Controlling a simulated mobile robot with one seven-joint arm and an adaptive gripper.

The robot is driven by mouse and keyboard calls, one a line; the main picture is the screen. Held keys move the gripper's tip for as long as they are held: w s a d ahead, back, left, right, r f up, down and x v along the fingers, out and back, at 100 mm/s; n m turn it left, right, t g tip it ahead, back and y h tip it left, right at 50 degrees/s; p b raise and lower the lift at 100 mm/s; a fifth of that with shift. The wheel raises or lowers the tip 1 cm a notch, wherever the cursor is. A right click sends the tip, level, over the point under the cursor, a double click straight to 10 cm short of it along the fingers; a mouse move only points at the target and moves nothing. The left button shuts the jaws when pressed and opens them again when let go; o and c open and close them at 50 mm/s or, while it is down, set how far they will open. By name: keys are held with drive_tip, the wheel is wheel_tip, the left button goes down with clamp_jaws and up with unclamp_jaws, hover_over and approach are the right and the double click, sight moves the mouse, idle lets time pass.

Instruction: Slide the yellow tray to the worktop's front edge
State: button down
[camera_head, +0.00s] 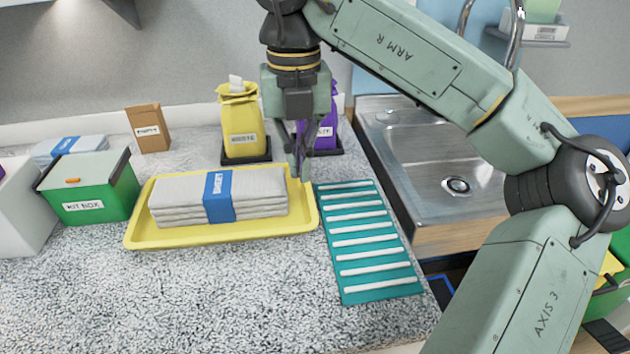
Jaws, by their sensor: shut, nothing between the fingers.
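The yellow tray (240,234) lies flat on the speckled worktop (210,300), set back from its front edge. A folded stack of grey cloths (265,188) with a blue band rests in it. My gripper (300,172) points down at the tray's back right corner, its fingers shut with nothing between them. The fingertips overlap the tray's rim in the picture; I cannot tell whether they touch it or are inside it.
A green kit box (95,190) stands left of the tray. A yellow bag (240,120) and a purple bag (327,130) stand behind it. A teal ribbed mat (365,240) lies at its right, then a sink (430,150). The worktop in front of the tray is clear.

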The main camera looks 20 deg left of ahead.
sight(299, 223)
wheel_tip(299, 223, down, 10)
drive_tip(key=shift+r+p, duration=0.1)
drive_tip(key=shift+p, duration=0.85)
drive_tip(key=shift+s+a, duration=0.1)
